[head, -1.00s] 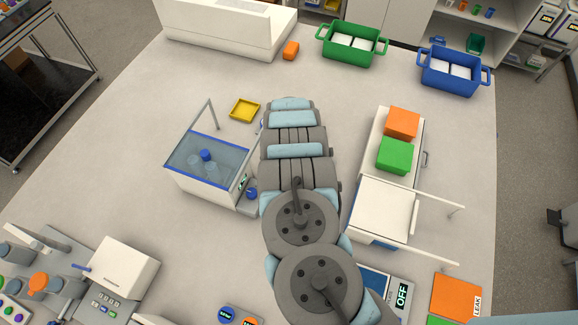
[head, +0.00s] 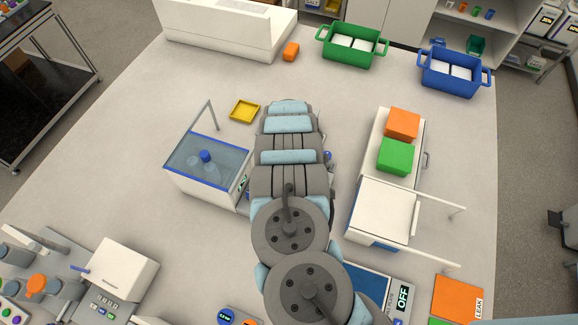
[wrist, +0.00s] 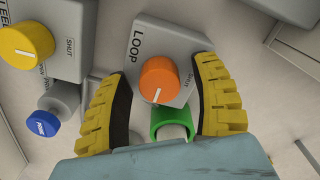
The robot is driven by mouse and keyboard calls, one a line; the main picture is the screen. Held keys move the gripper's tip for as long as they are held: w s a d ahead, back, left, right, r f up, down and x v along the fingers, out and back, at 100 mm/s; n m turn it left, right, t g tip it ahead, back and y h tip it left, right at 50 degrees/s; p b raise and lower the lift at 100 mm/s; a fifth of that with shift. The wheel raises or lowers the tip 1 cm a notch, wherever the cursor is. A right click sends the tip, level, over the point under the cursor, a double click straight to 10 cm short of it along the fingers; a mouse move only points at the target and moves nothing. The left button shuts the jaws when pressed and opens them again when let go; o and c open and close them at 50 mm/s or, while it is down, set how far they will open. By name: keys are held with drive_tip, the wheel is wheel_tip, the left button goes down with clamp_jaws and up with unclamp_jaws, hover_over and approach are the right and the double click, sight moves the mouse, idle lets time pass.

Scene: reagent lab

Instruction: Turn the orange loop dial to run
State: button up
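The orange loop dial (wrist: 158,81) sits on a grey block (wrist: 165,40) marked LOOP in the wrist view. A white pointer line shows on its face, angled toward the lower left. My gripper (wrist: 163,72) is open, with one yellow ribbed finger on each side of the dial. Gaps show between the fingers and the dial, so I see no contact. In the head view my arm covers the gripper, and I cannot make out the loop dial there.
In the wrist view a yellow dial (wrist: 27,45) marked SHUT and a blue knob (wrist: 42,124) lie left of the left finger. A green ring (wrist: 172,122) lies just below the orange dial. In the head view a water bath (head: 207,160) stands left of my arm.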

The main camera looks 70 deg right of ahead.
drive_tip(key=shift+r, duration=0.1)
wheel_tip(320, 180, up, 12)
idle(1.2)
idle(0.6)
